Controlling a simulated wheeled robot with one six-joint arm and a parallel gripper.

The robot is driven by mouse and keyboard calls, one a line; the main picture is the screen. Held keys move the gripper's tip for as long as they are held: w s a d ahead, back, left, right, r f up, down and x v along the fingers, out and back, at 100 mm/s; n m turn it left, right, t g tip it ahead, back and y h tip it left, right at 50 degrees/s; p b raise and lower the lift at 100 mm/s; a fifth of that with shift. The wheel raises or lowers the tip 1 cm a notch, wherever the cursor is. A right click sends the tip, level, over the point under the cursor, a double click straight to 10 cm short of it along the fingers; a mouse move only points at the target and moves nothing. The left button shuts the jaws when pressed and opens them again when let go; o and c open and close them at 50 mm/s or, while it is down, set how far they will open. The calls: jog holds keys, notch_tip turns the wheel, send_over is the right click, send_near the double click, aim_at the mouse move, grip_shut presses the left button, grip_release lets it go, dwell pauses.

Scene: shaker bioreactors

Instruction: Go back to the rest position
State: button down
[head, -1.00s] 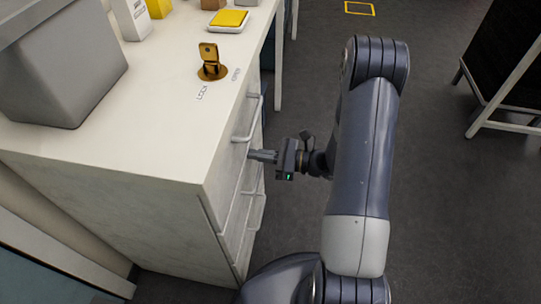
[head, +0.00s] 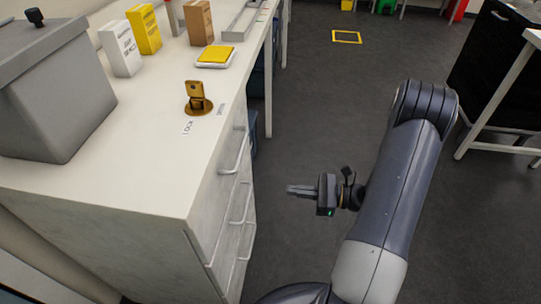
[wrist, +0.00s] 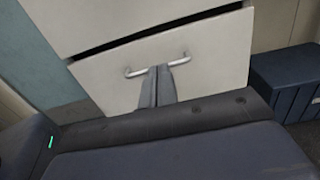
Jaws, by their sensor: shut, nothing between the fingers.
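My gripper (head: 301,191) is shut and empty in the head view. It points left toward the white drawer cabinet (head: 130,235) and is clear of it, with floor showing between them. My arm reaches up the right side of the picture. In the wrist view the closed fingers (wrist: 157,87) appear in front of a drawer front (wrist: 220,90) and overlap its handle (wrist: 158,64). The wrist view does not show how far apart they are.
The cabinet top carries a brass key switch (head: 198,98) by the LOCK label, a grey lidded box (head: 50,95), a yellow-topped device (head: 216,56) and small cartons (head: 121,48). A dark board on a white frame (head: 500,80) stands right. Floor between is open.

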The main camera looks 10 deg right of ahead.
aim_at(235, 185)
dwell(0.3)
jog(key=b+x, duration=0.1)
jog(key=x, duration=1.3)
jog(key=shift+s+a, duration=0.1)
jog(key=shift+s, duration=0.05)
